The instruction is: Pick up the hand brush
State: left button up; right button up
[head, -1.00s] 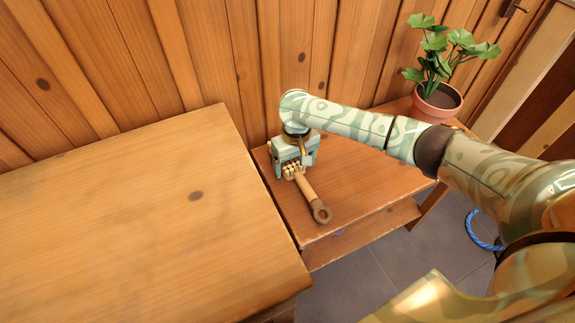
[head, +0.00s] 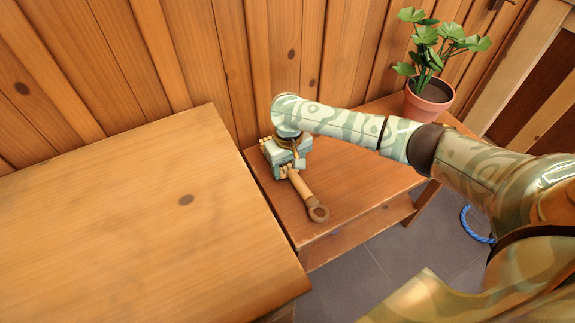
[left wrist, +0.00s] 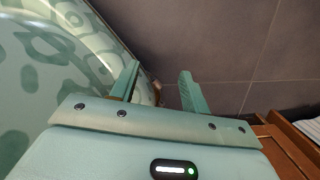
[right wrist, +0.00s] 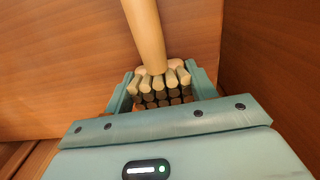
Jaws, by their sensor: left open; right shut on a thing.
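The hand brush (head: 303,188) lies on the small wooden side table, its wooden handle with a dark ring end (head: 318,213) pointing toward the front right. In the right wrist view its pale handle (right wrist: 145,35) runs up from a head with several blocky tufts (right wrist: 158,88). My right gripper (head: 284,166) is at the head end, shut on the brush head, with a finger on each side; its fingers also show in the right wrist view (right wrist: 160,92). The lower part of the head is hidden. My left gripper (left wrist: 160,88) is open and empty above a grey tiled floor, outside the head view.
A larger bare wooden table (head: 120,220) stands to the left of the side table (head: 345,190). A potted plant (head: 428,98) stands at the side table's back right. A plank wall is behind. A blue rope-like loop (head: 474,226) lies on the floor at right.

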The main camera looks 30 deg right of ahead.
aim_at(288, 165)
jog(key=r, duration=0.1)
jog(key=r+p, duration=0.2)
jog(key=r, duration=0.1)
jog(key=shift+s+a, duration=0.15)
jog(key=shift+s, duration=0.1)
pick_arm(q)
jog(key=w+r+p, duration=0.2)
jog(key=r+p, duration=0.4)
jog(key=w+r+t+p, duration=0.1)
jog(key=w+r+p, duration=0.2)
jog(key=r+p, duration=0.2)
jog(key=shift+w+d+r+t+p, duration=0.3)
jog(key=shift+w+d+r+p, duration=0.1)
jog(key=shift+r, duration=0.5)
pick_arm(e)
jog(key=s+a+r, duration=0.5)
jog(key=s+r, duration=0.3)
jog(key=s, duration=0.4)
jog(key=shift+s, duration=0.25)
pick_arm(q)
jog(key=shift+a, duration=0.1)
pick_arm(e)
jog(key=shift+r, duration=0.15)
